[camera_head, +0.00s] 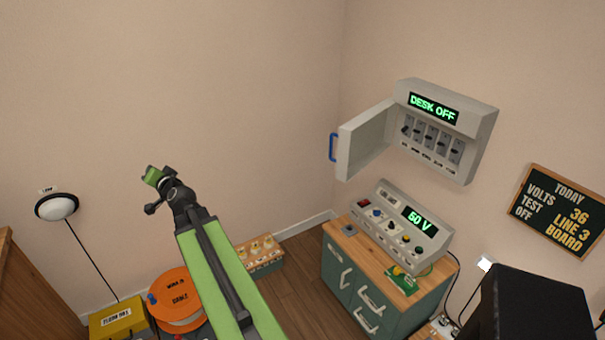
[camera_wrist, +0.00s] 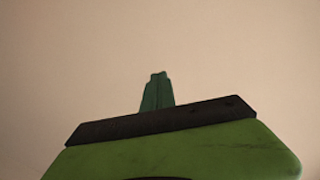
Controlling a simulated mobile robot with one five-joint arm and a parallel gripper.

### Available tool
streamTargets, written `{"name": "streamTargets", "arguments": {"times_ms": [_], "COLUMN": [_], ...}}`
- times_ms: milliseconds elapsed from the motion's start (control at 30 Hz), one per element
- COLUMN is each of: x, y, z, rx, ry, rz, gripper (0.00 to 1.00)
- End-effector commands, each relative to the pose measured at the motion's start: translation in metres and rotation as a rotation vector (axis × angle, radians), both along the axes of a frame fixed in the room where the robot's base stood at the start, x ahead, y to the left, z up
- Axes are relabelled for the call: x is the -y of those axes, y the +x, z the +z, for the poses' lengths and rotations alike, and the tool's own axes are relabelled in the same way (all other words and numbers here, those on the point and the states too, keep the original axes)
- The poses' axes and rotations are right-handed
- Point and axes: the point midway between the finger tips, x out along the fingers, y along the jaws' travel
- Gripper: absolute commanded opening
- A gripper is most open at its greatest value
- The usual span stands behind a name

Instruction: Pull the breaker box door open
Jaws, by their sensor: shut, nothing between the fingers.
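The breaker box (camera_head: 440,145) hangs on the right wall, with a green "DESK OFF" display and a row of several switches inside. Its door (camera_head: 366,140) stands swung wide open to the left, with a blue handle (camera_head: 333,147) at its outer edge. My gripper (camera_head: 150,177) is far to the left of the door, raised in front of the bare wall, and touches nothing. In the wrist view my gripper (camera_wrist: 158,88) shows its fingers together and empty, against plain wall. The box and door do not show in the wrist view.
A chalkboard (camera_head: 558,211) hangs at right. A black box-like object (camera_head: 530,305) is at the lower right. A lamp (camera_head: 57,207) is at left. The wall between gripper and door is clear.

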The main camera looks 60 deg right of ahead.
Motion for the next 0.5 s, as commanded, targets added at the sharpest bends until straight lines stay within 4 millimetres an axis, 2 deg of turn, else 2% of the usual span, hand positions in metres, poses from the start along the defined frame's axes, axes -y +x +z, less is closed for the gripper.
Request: {"name": "streamTargets", "arguments": {"times_ms": [33, 67, 100, 167, 200, 267, 300, 400, 500], "x": [0.067, 0.105, 0.15, 0.21, 0.242, 0.279, 0.296, 0.32, 0.329], "y": [-0.031, -0.054, -0.09, -0.15, -0.192, -0.253, -0.289, -0.361, -0.401], "z": [-0.007, -0.004, 0.001, -0.001, -0.006, -0.018, -0.026, -0.046, -0.057], "rx": [0.112, 0.177, 0.272, 0.391, 0.457, 0.539, 0.584, 0.665, 0.707], "ry": [0.03, 0.048, 0.068, 0.101, 0.123, 0.149, 0.166, 0.197, 0.215], "rz": [-0.17, -0.278, -0.414, -0.62, -0.75, -0.931, -1.036, -1.242, -1.36], "gripper": [0.0, 0.0, 0.0, 0.0, 0.0, 0.0, 0.0, 0.0, 0.0]}}
